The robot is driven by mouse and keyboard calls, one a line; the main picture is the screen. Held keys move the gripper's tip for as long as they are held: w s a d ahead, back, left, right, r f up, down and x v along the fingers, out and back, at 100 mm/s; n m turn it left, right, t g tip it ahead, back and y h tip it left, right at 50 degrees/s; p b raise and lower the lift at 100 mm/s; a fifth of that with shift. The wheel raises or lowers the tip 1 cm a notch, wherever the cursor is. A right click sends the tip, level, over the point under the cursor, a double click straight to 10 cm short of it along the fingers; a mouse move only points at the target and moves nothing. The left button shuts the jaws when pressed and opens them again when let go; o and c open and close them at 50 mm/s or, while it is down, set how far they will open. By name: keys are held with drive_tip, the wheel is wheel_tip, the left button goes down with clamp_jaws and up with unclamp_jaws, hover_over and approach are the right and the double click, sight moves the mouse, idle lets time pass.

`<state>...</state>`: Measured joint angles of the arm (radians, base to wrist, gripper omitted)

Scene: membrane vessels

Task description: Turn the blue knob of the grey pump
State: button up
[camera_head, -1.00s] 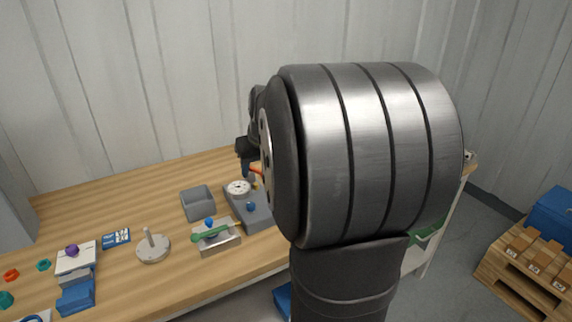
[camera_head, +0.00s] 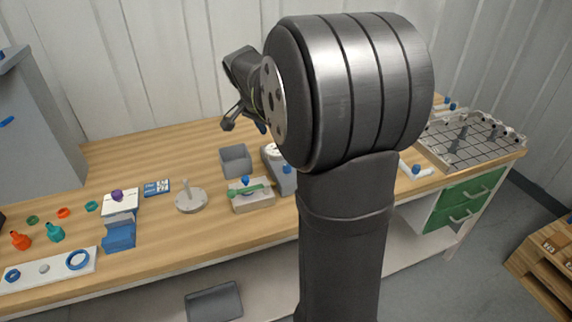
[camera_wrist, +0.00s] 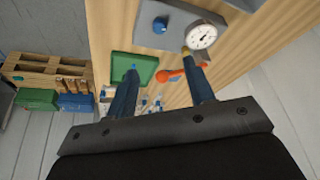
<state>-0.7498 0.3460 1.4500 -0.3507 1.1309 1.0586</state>
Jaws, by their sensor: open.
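The grey pump (camera_head: 275,166) stands on the wooden bench in the head view, partly hidden behind my arm. Its blue knob (camera_head: 287,169) sits on its top, with a round white gauge behind it. In the wrist view the pump (camera_wrist: 187,14) lies at the top, with the blue knob (camera_wrist: 160,24) left of the gauge (camera_wrist: 201,36). My gripper (camera_wrist: 160,62) is open, with nothing between its fingers. In the wrist view its fingertips appear below the knob, apart from it. In the head view my gripper (camera_head: 244,125) is raised above the bench, behind the pump.
A grey bin (camera_head: 235,160) stands left of the pump. A round base with a post (camera_head: 190,200) is further left. An orange part (camera_wrist: 172,76) lies near the gauge. Bare bench lies behind the bin.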

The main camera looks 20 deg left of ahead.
drive_tip(key=x, duration=1.7)
drive_tip(key=shift+f, duration=0.2)
drive_tip(key=shift+s, duration=0.1)
drive_tip(key=shift+c, duration=0.2)
drive_tip(key=c, duration=1)
